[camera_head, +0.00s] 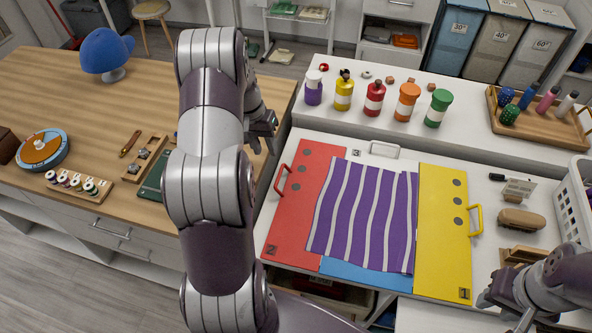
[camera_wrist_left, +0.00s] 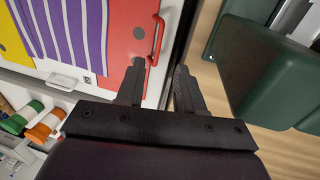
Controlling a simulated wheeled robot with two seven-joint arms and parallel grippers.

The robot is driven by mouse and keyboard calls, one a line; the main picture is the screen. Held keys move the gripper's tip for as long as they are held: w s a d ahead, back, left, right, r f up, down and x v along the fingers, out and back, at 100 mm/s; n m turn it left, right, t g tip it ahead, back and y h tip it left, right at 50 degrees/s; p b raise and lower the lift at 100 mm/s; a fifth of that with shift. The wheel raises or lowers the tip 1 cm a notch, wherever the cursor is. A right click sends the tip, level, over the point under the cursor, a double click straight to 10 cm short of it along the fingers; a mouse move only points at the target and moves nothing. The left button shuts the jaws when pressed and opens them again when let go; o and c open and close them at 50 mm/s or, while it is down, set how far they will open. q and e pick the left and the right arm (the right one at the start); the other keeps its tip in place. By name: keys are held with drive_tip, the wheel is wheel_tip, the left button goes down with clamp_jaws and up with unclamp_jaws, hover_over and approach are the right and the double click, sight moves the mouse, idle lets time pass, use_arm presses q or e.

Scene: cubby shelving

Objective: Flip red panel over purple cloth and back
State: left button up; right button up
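The red panel (camera_head: 297,225), marked 2, lies flat at the left of the folding board, with a red handle (camera_head: 283,179) on its outer edge. The purple cloth (camera_head: 364,215) with white stripes lies flat across the middle, beside the yellow panel (camera_head: 444,235), marked 1. My left gripper (camera_head: 268,133) is open and empty above the board's far left side. In the left wrist view, the red panel (camera_wrist_left: 128,22) and its handle (camera_wrist_left: 156,38) show just past the fingertips (camera_wrist_left: 160,72), not between them. My right gripper (camera_head: 512,308) is at the lower right; its fingers are partly hidden.
A blue panel (camera_head: 368,277) shows below the cloth, and a white handle (camera_head: 384,150) above it. Several bottles (camera_head: 375,98) stand on the raised ledge behind. A brush (camera_head: 523,220) and white basket (camera_head: 578,195) are at right. A wooden desk (camera_head: 60,95) is left.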

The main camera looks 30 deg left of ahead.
sight(277, 180)
use_arm(q)
drive_tip(key=f+p, duration=0.1)
drive_tip(key=f, duration=0.2)
drive_tip(key=d+f, duration=0.1)
drive_tip(key=f, duration=0.3)
drive_tip(key=d+f+p, duration=0.1)
drive_tip(key=f, duration=0.2)
drive_tip(key=shift+w+f+p, duration=0.2)
drive_tip(key=shift+w+p, duration=0.05)
drive_tip(key=shift+p, duration=0.1)
drive_tip(key=shift+d+f, duration=0.15)
drive_tip(key=shift+f, duration=0.45)
drive_tip(key=shift+c, duration=0.3)
clamp_jaws()
